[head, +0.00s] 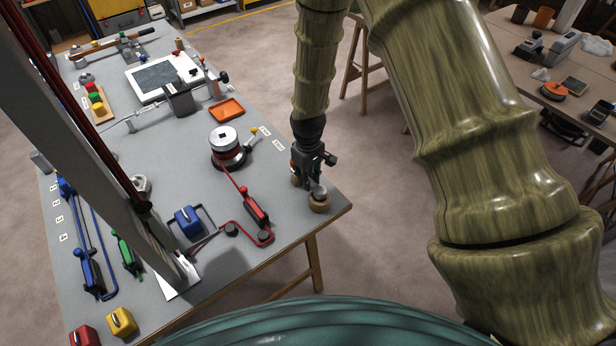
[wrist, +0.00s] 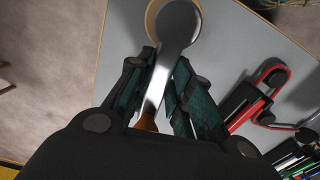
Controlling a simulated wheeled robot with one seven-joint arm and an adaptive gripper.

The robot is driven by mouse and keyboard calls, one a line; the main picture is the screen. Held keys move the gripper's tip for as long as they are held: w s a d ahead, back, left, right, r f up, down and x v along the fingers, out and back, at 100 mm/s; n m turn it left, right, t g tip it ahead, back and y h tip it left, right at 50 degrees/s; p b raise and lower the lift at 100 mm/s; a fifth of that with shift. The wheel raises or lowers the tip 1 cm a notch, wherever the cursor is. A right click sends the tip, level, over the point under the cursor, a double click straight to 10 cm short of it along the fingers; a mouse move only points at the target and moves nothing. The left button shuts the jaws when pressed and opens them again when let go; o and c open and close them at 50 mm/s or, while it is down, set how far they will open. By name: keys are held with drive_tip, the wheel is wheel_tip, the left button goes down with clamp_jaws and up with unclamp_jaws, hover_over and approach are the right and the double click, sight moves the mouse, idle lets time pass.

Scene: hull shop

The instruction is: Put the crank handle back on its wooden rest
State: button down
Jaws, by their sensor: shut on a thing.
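The crank handle is a grey metal arm with a round head and a brown grip end. In the wrist view the crank handle (wrist: 176,30) runs between the fingers of my gripper (wrist: 164,66), which is shut on it. Its head is over the round wooden rest (wrist: 151,18), covering most of it. In the head view my gripper (head: 309,178) points down at the table's right corner. The crank's head (head: 319,190) is at the top of the wooden rest (head: 320,205). I cannot tell whether they touch.
A winch drum (head: 224,140) stands left of my gripper on the grey table (head: 190,130). A red-handled tool (head: 256,208) lies close to the left of the rest. An orange tray (head: 226,109) is farther back. The table's right edge is close by.

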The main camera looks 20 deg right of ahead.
drive_tip(key=shift+f, duration=0.6)
idle(0.7)
idle(0.3)
drive_tip(key=c, duration=0.8)
unclamp_jaws()
drive_tip(key=shift+r, duration=0.1)
drive_tip(key=shift+r+p, duration=2.45)
drive_tip(key=shift+r, duration=1.5)
